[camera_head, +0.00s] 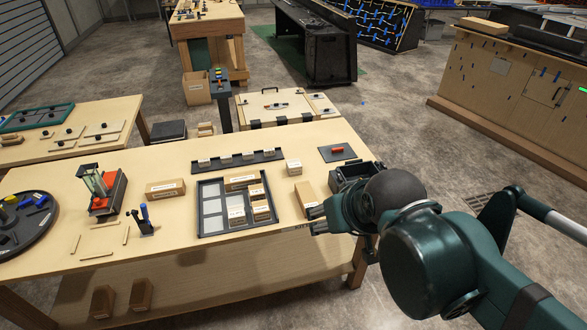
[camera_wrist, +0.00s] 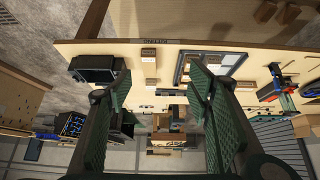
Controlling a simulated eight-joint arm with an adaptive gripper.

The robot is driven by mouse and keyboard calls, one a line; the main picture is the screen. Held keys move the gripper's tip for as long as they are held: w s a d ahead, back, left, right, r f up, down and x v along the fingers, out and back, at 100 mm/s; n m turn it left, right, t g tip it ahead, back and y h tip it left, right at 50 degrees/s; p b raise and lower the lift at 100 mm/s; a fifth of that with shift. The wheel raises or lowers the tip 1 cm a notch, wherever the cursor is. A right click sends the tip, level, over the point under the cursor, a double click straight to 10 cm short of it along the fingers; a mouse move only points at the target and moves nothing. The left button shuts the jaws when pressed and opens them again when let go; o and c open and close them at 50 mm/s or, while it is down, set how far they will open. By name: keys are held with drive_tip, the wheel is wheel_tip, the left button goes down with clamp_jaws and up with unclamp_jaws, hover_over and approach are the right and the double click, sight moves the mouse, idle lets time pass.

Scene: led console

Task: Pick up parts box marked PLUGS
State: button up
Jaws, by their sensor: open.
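Several small cardboard parts boxes with white labels stand on the workbench; the print is too small to read, so I cannot tell which is marked PLUGS. Some boxes (camera_head: 260,205) sit in the right part of a dark-framed tray (camera_head: 203,228). Others stand along a dark rack (camera_head: 238,160) behind it, and one loose box (camera_head: 294,167) stands right of the rack. My gripper (camera_head: 318,219) is open at the bench's front right, close to a larger brown box (camera_head: 306,194). In the wrist view my gripper (camera_wrist: 160,85) has its green fingers wide apart, with nothing held between them.
A black bin (camera_head: 352,172) is behind my gripper, and a dark pad with a red item (camera_head: 337,151) lies beyond. A long brown box (camera_head: 165,188), a red-based device (camera_head: 103,195) and a round dark tray (camera_head: 22,225) are to the left. Bare wood shows at the front.

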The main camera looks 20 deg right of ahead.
drive_tip(key=shift+o, duration=0.5)
drive_tip(key=g+p, duration=0.2)
drive_tip(key=g, duration=0.1)
hover_over(295, 167)
wheel_tip(295, 167, down, 19)
drive_tip(key=shift+f, duration=0.1)
drive_tip(key=shift+s, duration=0.1)
idle(0.6)
